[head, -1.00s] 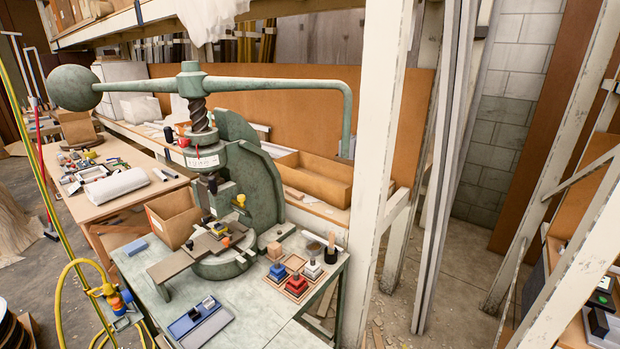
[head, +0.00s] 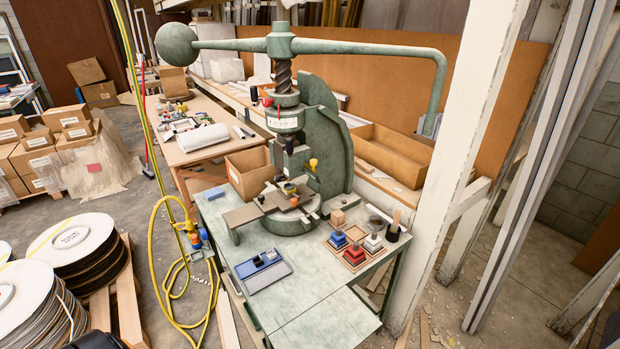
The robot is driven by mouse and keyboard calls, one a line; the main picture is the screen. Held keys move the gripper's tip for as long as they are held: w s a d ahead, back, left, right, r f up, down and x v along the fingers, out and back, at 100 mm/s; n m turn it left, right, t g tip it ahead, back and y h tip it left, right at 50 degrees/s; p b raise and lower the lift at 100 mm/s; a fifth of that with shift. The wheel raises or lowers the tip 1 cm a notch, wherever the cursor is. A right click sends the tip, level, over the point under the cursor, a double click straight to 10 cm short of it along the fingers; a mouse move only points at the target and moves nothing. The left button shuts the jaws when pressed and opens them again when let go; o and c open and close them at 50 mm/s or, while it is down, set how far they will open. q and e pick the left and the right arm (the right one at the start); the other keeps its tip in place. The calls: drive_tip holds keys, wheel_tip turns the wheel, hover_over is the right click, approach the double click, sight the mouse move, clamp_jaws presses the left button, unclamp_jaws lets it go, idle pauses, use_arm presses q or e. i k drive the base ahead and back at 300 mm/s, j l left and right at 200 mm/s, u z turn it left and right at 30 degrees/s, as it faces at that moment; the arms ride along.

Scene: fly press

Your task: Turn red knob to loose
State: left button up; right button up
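The green fly press (head: 325,130) stands on a grey-green metal table (head: 310,290), with a long handle bar (head: 370,48) and a ball weight (head: 177,44) on top. A small red part (head: 268,102), possibly the red knob, shows at the left side of the press head beside a black piece. It is too small to tell its shape or setting. A yellow knob (head: 313,163) sits lower on the press. Neither of my grippers can be made out in the head view.
Blue, red and white blocks (head: 354,254) and a blue tray (head: 264,270) are on the press table. A yellow hose (head: 158,255) and cable reels (head: 70,245) stand to the left. A white post (head: 465,140) rises at the right.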

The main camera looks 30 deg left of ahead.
sight(266, 102)
drive_tip(key=j+u, duration=0.15)
drive_tip(key=u, duration=1.05)
